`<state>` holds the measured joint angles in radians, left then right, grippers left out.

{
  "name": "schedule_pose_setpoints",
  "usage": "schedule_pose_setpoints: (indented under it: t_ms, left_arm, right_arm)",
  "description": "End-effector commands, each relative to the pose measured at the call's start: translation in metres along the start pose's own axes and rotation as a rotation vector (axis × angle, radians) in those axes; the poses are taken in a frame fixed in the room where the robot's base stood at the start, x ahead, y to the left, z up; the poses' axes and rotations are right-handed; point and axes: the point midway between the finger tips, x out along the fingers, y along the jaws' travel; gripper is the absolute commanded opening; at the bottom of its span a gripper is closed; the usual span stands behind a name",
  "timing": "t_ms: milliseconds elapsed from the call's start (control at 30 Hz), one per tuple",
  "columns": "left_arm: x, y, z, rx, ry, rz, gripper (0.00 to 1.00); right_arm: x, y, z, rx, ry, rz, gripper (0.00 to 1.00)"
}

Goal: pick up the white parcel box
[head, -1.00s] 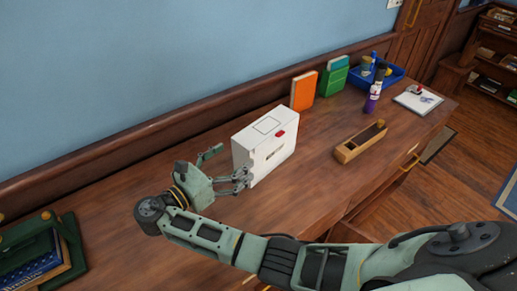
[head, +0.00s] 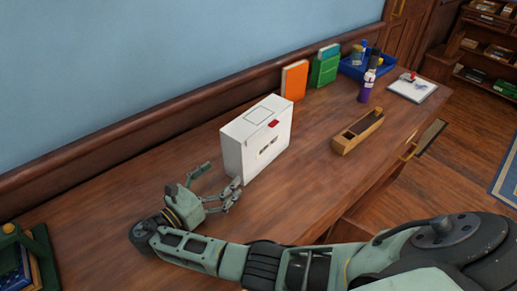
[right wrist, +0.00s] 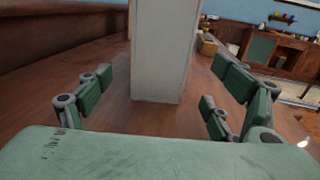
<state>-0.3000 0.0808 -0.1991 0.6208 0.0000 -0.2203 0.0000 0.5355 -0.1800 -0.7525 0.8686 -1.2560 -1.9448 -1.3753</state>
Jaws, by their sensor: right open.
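The white parcel box (head: 257,140) stands upright on the wooden desk, with a red mark near its top edge. It also shows in the right wrist view (right wrist: 160,50), straight ahead between the fingers. My right gripper (head: 222,183) is open and empty, just left of and in front of the box's narrow end. In the right wrist view its fingers (right wrist: 160,95) are spread to both sides, with the box beyond them. I cannot tell whether a fingertip touches the box. My left gripper is not in view.
An orange book (head: 294,80) and a green book (head: 325,68) stand by the wall behind the box. A green holder (head: 40,250) is at the left.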

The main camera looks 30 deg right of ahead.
Motion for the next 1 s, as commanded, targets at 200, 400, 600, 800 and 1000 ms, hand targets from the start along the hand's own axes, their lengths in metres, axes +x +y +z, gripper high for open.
schedule_pose_setpoints:
  t_ms: [200, 400, 600, 800, 1000]
  left_arm:
    - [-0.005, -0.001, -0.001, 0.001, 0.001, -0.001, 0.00]
    - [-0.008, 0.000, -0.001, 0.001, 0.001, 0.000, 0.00]
    - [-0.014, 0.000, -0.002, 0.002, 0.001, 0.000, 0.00]
    - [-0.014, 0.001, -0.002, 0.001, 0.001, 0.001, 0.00]
    - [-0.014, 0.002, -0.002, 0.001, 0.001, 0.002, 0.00]
  right_arm:
    - [0.024, 0.000, 0.000, 0.000, 0.001, 0.000, 0.84]
    - [0.037, 0.000, 0.001, 0.000, -0.001, -0.002, 0.84]
    - [0.067, -0.001, 0.001, 0.001, -0.001, -0.002, 0.84]
    - [0.076, 0.000, 0.000, 0.002, 0.001, 0.000, 0.84]
    - [0.075, 0.000, 0.000, 0.001, 0.001, 0.000, 0.76]
